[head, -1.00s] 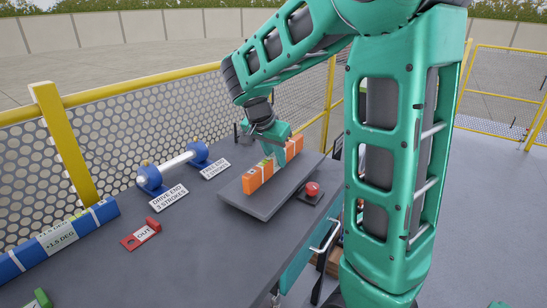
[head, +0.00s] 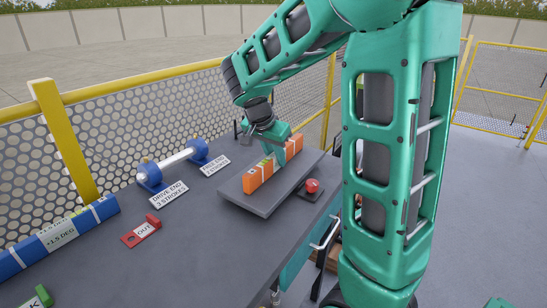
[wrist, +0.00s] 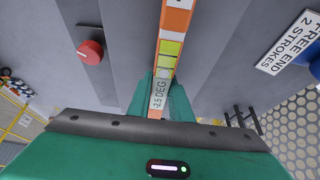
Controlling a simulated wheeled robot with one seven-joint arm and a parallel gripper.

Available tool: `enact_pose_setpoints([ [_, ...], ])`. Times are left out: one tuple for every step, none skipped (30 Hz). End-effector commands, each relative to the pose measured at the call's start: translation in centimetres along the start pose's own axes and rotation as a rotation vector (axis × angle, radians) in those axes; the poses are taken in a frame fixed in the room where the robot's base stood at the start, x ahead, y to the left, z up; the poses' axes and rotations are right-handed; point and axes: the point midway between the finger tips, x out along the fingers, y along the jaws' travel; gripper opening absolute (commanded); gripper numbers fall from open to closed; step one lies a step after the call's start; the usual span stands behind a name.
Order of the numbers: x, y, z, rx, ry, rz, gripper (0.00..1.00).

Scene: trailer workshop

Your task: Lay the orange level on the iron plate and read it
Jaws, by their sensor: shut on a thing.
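The orange level (head: 255,178) lies lengthwise along the dark grey iron plate (head: 258,207) in the head view. Its underside is at or very near the plate; I cannot tell for sure whether it touches. My gripper (head: 284,151) is shut on the level toward its far end. In the wrist view, the level (wrist: 177,22) runs up between my fingers, with a yellow-green marked strip and a white label that seems to read -2.5 DEG. My fingers hide part of its sides.
A red button (head: 312,186) sits right of the plate. A blue-ended roller (head: 176,164) labelled drive end and free end stands to the left. A red OUT tag (head: 142,232) and a blue bar marked +1.5 DEG (head: 62,236) lie nearer on the bench. A yellow-railed mesh fence runs behind.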

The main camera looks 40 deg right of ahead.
Motion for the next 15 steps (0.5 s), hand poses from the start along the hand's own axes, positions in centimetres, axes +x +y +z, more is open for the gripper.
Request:
enact_pose_setpoints([
  [0.05,0.00,0.01,0.000,0.000,0.000,0.00],
  [0.09,0.00,0.03,0.000,0.000,0.000,0.00],
  [0.08,-0.01,0.03,0.000,0.000,0.000,0.26],
  [0.07,-0.01,0.02,0.000,0.000,0.000,0.33],
  [0.07,-0.01,0.02,0.000,0.000,0.000,0.40],
  [0.07,0.00,0.02,0.000,0.000,0.000,0.40],
  [0.07,-0.01,0.02,0.000,0.000,0.000,0.40],
  [0.07,0.00,0.02,0.000,0.000,0.000,0.40],
  [0.07,0.00,0.02,0.000,0.000,0.000,0.40],
  [0.07,0.00,0.02,0.000,0.000,0.000,0.40],
  [0.07,0.00,0.02,0.000,0.000,0.000,0.40],
  [0.09,0.02,0.05,0.000,0.000,0.001,0.40],
  [0.08,0.01,0.05,0.000,0.000,0.001,0.40],
  [0.03,0.01,0.04,0.000,0.000,0.000,0.40],
  [-0.11,-0.01,0.03,0.000,0.000,0.000,0.40],
])
